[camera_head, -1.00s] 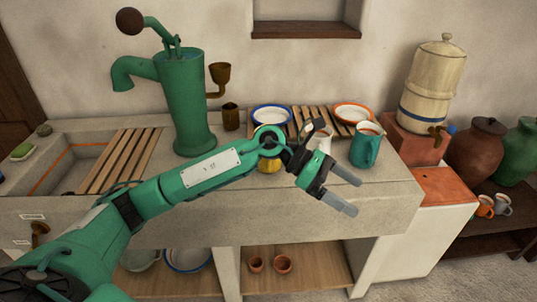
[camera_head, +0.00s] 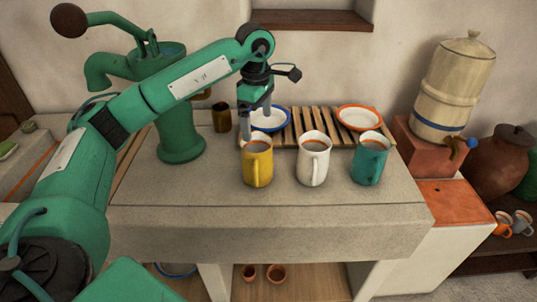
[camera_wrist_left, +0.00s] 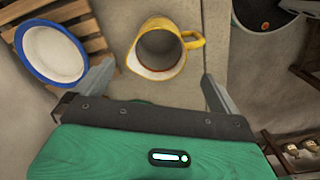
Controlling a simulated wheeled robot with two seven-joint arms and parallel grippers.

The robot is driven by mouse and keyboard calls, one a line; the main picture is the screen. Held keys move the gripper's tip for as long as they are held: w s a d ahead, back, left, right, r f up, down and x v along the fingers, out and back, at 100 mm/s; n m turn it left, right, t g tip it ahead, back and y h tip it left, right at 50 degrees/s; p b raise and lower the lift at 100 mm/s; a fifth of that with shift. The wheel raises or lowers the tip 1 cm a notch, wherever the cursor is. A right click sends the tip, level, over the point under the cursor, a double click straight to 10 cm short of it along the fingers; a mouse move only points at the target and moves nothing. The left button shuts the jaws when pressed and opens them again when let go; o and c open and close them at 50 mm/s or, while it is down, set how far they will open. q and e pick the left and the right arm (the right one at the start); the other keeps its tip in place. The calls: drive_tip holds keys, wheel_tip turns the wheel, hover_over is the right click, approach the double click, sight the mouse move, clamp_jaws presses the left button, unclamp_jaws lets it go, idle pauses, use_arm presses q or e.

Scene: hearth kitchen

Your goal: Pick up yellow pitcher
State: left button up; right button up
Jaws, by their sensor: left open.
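The yellow pitcher (camera_head: 258,167) stands upright on the stone counter, leftmost of three pitchers, with its handle toward the front. In the left wrist view the yellow pitcher (camera_wrist_left: 160,50) is seen from above, with its handle to the right. My left gripper (camera_head: 255,116) points down just behind and above the yellow pitcher. It is open and empty. In the left wrist view its two fingers (camera_wrist_left: 155,88) are spread wide, with the pitcher beyond the tips and between their lines. My right gripper does not show.
A white pitcher (camera_head: 314,163) and a teal pitcher (camera_head: 370,160) stand to the right. Behind are a wooden slatted rack (camera_head: 312,123), a blue-rimmed bowl (camera_head: 270,121) and an orange-rimmed bowl (camera_head: 358,118). A green pump (camera_head: 180,125) stands left. The counter's front (camera_head: 290,210) is clear.

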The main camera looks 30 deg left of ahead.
sight(258, 156)
use_arm(q)
wheel_tip(258, 156, down, 8)
drive_tip(key=shift+a+f+p, duration=0.1)
drive_tip(key=shift+p, duration=0.25)
wheel_tip(258, 156, down, 5)
drive_tip(key=shift+r, duration=0.15)
drive_tip(key=shift+f, duration=0.25)
drive_tip(key=c, duration=1)
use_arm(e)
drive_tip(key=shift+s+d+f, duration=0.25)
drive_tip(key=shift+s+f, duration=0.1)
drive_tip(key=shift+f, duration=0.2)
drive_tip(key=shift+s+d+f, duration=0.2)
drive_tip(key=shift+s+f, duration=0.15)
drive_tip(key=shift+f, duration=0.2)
use_arm(q)
drive_tip(key=shift+o, duration=0.2)
drive_tip(key=shift+w+r, duration=0.1)
drive_tip(key=shift+r, duration=0.05)
